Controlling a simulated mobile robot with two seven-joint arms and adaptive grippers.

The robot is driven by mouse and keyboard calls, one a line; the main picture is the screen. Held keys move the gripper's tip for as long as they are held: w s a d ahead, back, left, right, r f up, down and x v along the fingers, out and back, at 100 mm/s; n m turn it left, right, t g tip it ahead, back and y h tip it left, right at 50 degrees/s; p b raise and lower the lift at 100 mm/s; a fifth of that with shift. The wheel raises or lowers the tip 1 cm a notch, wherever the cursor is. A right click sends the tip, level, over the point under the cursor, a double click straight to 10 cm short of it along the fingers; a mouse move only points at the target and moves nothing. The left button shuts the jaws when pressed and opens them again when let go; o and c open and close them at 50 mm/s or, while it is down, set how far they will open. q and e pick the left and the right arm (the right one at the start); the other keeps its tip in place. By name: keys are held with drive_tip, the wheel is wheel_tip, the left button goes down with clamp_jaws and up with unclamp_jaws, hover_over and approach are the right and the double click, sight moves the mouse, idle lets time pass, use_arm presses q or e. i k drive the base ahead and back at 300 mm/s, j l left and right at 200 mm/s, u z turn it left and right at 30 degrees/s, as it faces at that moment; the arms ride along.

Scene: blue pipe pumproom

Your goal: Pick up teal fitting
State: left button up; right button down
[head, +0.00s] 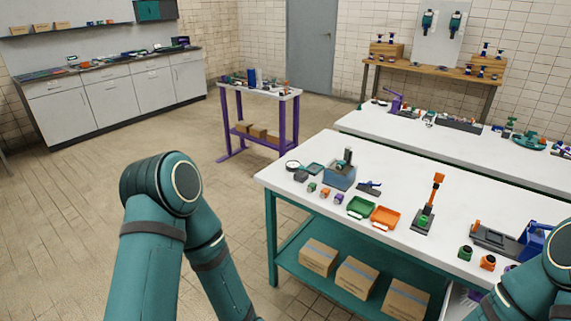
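Several small coloured fittings stand on the near white-topped workbench (300,172). A small green fitting (312,187) sits near its left front edge, beside an orange one (325,192) and a purple one (338,198). Another dark green fitting (465,252) sits at the right front, next to an orange one (488,262). At this size I cannot tell which of them is the teal fitting. My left arm shows at lower left with its elbow raised, and part of my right arm shows at lower right. Both grippers are outside the picture.
A purple-legged table (259,92) stands behind. Floor at left is clear.

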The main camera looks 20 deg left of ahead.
sight(340, 165)
drive_tip(key=u, duration=0.1)
drive_tip(key=z, duration=0.8)
drive_tip(key=j+z, duration=0.35)
drive_tip(key=i+j+z, duration=0.1)
drive_tip(key=z, duration=0.25)
drive_tip(key=j+z, duration=0.6)
drive_tip(key=j, duration=0.2)
drive_tip(key=k+j+z, duration=0.1)
drive_tip(key=j+z, duration=0.15)
drive_tip(key=j, duration=0.2)
drive_tip(key=k+j, duration=0.1)
drive_tip(key=j, duration=0.2)
drive_tip(key=j+z, duration=0.1)
drive_tip(key=j, duration=0.25)
drive_tip(key=k+j, duration=0.15)
drive_tip(key=j, duration=0.15)
drive_tip(key=z, duration=0.05)
